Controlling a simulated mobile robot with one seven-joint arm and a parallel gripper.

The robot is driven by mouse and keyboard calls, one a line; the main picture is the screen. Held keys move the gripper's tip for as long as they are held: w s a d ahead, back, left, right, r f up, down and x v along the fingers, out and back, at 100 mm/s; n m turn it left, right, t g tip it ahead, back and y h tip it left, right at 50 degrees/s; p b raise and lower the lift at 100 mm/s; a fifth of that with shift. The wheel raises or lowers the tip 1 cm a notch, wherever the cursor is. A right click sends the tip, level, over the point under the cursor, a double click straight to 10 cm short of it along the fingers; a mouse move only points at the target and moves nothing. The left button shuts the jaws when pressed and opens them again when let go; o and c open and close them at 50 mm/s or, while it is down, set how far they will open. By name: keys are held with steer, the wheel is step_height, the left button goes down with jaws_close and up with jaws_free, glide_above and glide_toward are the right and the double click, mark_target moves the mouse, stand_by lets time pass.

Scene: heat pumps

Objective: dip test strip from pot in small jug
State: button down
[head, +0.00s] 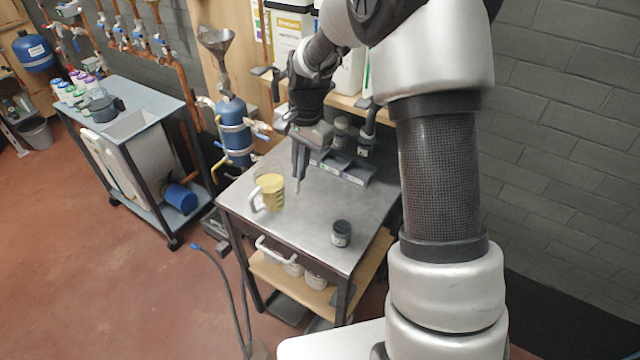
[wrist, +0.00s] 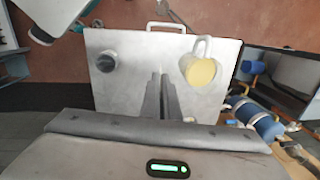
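My gripper (head: 299,172) hangs over the steel table, fingers pointing down and close together. A thin pale test strip (head: 297,187) sticks out below the fingertips, held between them. In the wrist view the fingers (wrist: 161,85) reach away over the table, and the strip is hard to make out. The small clear jug (head: 268,192) with yellow liquid and a white handle stands to the left of the fingers; it also shows in the wrist view (wrist: 199,68). The dark, lidded pot (head: 341,234) stands upright near the right front of the table, apart from the gripper; the wrist view shows it too (wrist: 106,61).
The steel table (head: 310,235) is clear between jug and pot. A dark holder (head: 345,168) with bottles stands at its back edge. A blue vessel (head: 235,130) with pipes is behind left. A grey-blue trolley (head: 140,120) with bottles stands farther left.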

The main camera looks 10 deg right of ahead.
steer(key=w+a+r+m+t+h, duration=0.1)
steer(key=w+a+r+m, duration=0.3)
steer(key=w+a+m, duration=0.55)
steer(key=shift+m, duration=0.85)
steer(key=shift+s+d+f+b, duration=0.3)
steer(key=shift+f+b, duration=0.95)
steer(key=shift+f, duration=0.65)
steer(key=shift+s+d+f+b, duration=0.15)
steer(key=shift+d+f+b, duration=0.25)
steer(key=shift+f+b, duration=1.2)
steer(key=shift+s+d+f+b, duration=0.3)
steer(key=shift+f+b, duration=0.6)
steer(key=shift+f, duration=1.35)
step_height(320, 180, up, 11)
steer(key=p, duration=0.7)
glide_above(268, 172)
steer(key=s, duration=0.5)
steer(key=shift+s, duration=0.1)
steer(key=shift+d+f, duration=0.1)
steer(key=s+d+f+n+g, duration=0.1)
steer(key=s+d+f+n, duration=0.2)
steer(key=s+d+n, duration=0.3)
steer(key=s+d+f+n+g+y, duration=0.1)
steer(key=s+d+f+n, duration=0.3)
steer(key=s+n, duration=0.7)
steer(key=shift+s+d+n, duration=0.2)
steer(key=shift+d+n, duration=1.05)
steer(key=shift+n, duration=0.75)
